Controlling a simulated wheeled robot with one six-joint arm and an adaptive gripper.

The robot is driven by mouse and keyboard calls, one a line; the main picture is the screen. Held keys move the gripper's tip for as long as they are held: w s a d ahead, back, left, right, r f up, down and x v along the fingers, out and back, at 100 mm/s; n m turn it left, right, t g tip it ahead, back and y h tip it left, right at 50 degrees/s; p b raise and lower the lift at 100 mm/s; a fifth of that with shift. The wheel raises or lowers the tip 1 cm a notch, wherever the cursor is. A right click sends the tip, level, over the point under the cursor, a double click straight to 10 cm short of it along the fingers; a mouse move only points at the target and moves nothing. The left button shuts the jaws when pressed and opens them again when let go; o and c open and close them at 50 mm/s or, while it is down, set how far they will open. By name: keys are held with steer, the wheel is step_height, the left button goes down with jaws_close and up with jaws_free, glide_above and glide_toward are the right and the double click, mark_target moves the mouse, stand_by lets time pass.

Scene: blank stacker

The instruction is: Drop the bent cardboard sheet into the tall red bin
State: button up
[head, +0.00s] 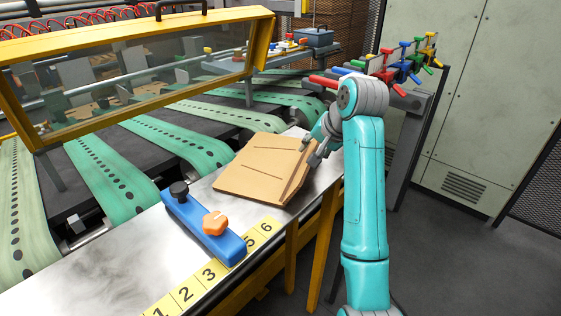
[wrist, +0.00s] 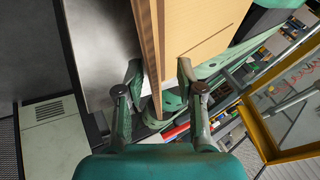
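The bent cardboard sheet (head: 256,166) lies on the metal table at the near end of the green belts, with a raised folded strip along its right edge. My gripper (head: 313,152) is at the far right corner of the sheet. In the wrist view my gripper (wrist: 159,72) has its fingers spread apart, with the folded edge of the cardboard sheet (wrist: 205,30) running between them. I see a gap beside the right finger; whether the left finger touches the cardboard I cannot tell. The tall red bin is not in view.
A blue bar with an orange knob (head: 215,223) lies in front of the sheet, beside a yellow numbered strip (head: 210,272). A yellow-framed guard (head: 130,115) hangs over the belts. A rack with coloured handles (head: 400,65) stands behind my arm. Open floor lies at right.

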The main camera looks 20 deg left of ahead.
steer(key=shift+d+x, duration=0.2)
steer(key=shift+x, duration=2.1)
steer(key=shift+s+f, duration=0.1)
steer(key=shift+s, duration=0.05)
jaws_close()
